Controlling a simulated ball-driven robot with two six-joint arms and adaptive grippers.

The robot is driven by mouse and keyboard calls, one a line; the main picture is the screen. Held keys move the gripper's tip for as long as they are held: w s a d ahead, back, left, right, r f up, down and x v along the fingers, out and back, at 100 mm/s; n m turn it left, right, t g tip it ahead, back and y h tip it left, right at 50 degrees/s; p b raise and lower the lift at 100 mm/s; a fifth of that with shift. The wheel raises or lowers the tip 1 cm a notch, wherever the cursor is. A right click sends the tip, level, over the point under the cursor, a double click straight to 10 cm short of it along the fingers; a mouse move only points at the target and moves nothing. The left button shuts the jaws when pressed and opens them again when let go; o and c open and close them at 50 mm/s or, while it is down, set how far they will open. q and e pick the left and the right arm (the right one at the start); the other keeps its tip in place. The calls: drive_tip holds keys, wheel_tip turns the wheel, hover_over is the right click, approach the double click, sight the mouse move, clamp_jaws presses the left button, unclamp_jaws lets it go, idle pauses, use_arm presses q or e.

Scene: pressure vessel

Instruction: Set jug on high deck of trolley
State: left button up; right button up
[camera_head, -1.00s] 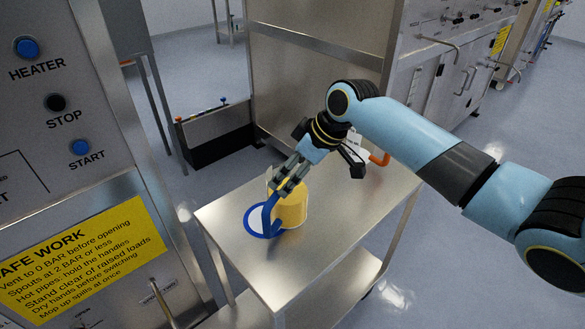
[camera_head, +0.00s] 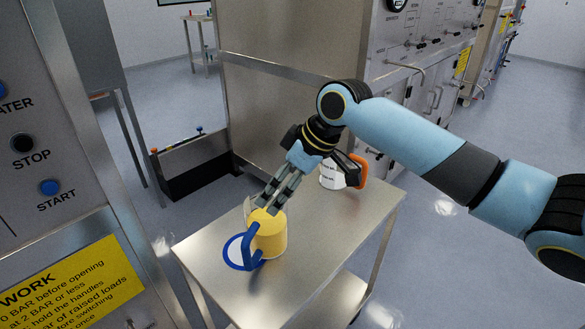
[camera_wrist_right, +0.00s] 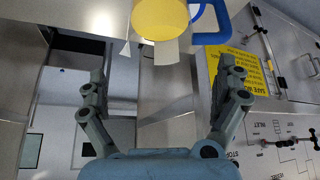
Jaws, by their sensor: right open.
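The jug (camera_head: 270,238) is yellow with a blue handle and stands upright on the bare metal top deck of the trolley (camera_head: 325,235). Its handle faces the front left. It also shows at the top of the right wrist view (camera_wrist_right: 160,18), beyond my fingertips. My right gripper (camera_head: 266,202) is open and empty, its fingers pointing down at the jug's top from behind. In the right wrist view my open fingers (camera_wrist_right: 160,78) are apart with nothing between them. My left gripper is not in view.
A blue ring (camera_head: 226,253) lies on the deck at the jug's left. A white container (camera_head: 329,178) with an orange handle stands at the deck's back, partly behind my wrist. A control panel (camera_head: 30,190) borders the left. A low rack (camera_head: 190,165) stands behind the trolley.

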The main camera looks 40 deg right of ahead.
drive_tip(key=v, duration=0.6)
drive_tip(key=shift+r, duration=0.1)
